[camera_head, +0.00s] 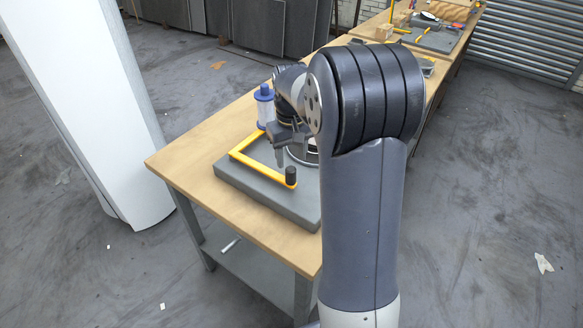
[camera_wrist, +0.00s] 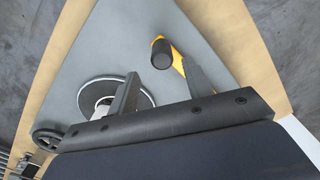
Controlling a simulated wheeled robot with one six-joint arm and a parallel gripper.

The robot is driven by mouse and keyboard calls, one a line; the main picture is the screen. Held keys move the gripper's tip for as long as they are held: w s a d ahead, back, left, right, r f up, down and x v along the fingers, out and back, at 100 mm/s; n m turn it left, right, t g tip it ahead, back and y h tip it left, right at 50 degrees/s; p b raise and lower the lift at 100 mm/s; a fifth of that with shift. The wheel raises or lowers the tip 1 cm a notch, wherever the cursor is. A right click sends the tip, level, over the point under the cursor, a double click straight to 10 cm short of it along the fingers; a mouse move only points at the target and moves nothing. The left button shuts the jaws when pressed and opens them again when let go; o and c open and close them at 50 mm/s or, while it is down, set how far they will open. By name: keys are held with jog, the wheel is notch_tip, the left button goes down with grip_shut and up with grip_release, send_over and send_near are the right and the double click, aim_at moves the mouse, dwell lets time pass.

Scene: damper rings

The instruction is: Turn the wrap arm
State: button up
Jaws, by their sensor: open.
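The yellow wrap arm (camera_head: 262,170) lies as a bent bar above the grey base plate (camera_head: 236,182) on the workbench. An upright black knob (camera_head: 291,176) stands at its near end. In the wrist view the knob (camera_wrist: 162,54) and a short piece of the yellow arm (camera_wrist: 178,62) show ahead of my fingers. My gripper (camera_head: 284,154) is open and empty, pointing down over the base plate. My arm hides part of the device.
A round disc (camera_wrist: 86,99) with a pale centre sits on the plate beside my left finger. A clear cylinder with blue ends (camera_head: 265,108) stands behind the arm. The wooden bench top (camera_head: 205,150) is clear at left. A white column (camera_head: 95,110) stands left of the bench.

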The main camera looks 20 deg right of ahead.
aim_at(288, 171)
jog(key=shift+r, duration=2.25)
notch_tip(288, 171, down, 11)
jog(key=shift+r, duration=0.2)
jog(key=shift+s+a+f, duration=0.1)
jog(key=shift+a+f, duration=0.1)
jog(key=shift+s+a, duration=0.25)
jog(key=shift+a, duration=0.1)
jog(key=shift+s+r, duration=0.1)
